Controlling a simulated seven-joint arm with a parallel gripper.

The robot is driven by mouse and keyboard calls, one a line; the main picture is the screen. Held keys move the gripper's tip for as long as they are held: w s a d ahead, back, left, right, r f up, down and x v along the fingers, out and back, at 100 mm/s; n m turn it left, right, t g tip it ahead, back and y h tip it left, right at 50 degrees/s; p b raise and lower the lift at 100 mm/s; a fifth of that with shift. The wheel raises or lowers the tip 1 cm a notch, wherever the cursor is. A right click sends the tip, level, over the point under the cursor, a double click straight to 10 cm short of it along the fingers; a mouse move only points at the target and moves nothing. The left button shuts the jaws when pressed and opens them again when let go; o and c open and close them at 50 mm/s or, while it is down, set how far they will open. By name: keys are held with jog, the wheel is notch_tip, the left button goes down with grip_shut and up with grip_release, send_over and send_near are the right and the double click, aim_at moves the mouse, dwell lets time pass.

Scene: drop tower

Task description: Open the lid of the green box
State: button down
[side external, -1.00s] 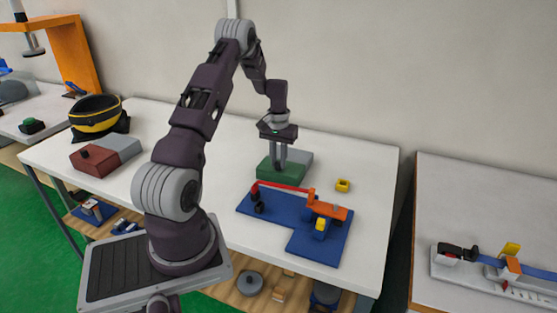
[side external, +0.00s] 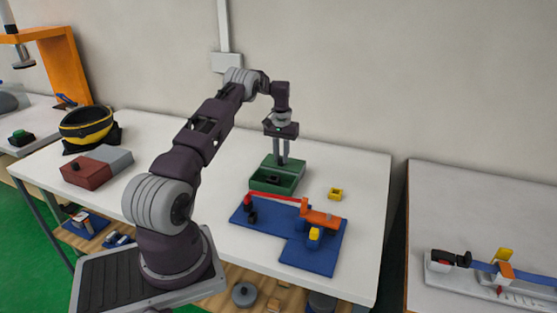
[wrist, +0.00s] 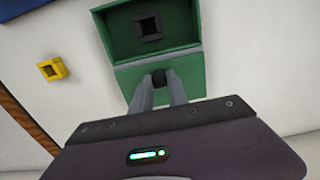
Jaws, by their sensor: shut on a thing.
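The green box (side external: 268,187) stands on the white table behind the blue board, and its front compartment is uncovered. A dark square piece (wrist: 148,27) with a hole lies inside the compartment, also visible in the side view (side external: 272,180). The green lid (wrist: 128,76) lies behind the opening, at the box's back half. My gripper (wrist: 160,80) is shut on the lid's dark knob (wrist: 159,77). In the side view my gripper (side external: 281,161) points straight down over the back of the box, its fingertips at the lid.
A blue board (side external: 310,258) with a red bar (side external: 272,198) and an orange part (side external: 320,218) lies in front of the box. A small yellow block (side external: 335,194) sits to the right. A red and grey box (side external: 87,172) stands at left. The table right of the box is mostly clear.

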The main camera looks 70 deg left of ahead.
aim_at(281, 158)
jog(key=c, duration=1.3)
grip_release()
notch_tip(281, 158, up, 7)
jog(key=shift+r, duration=0.1)
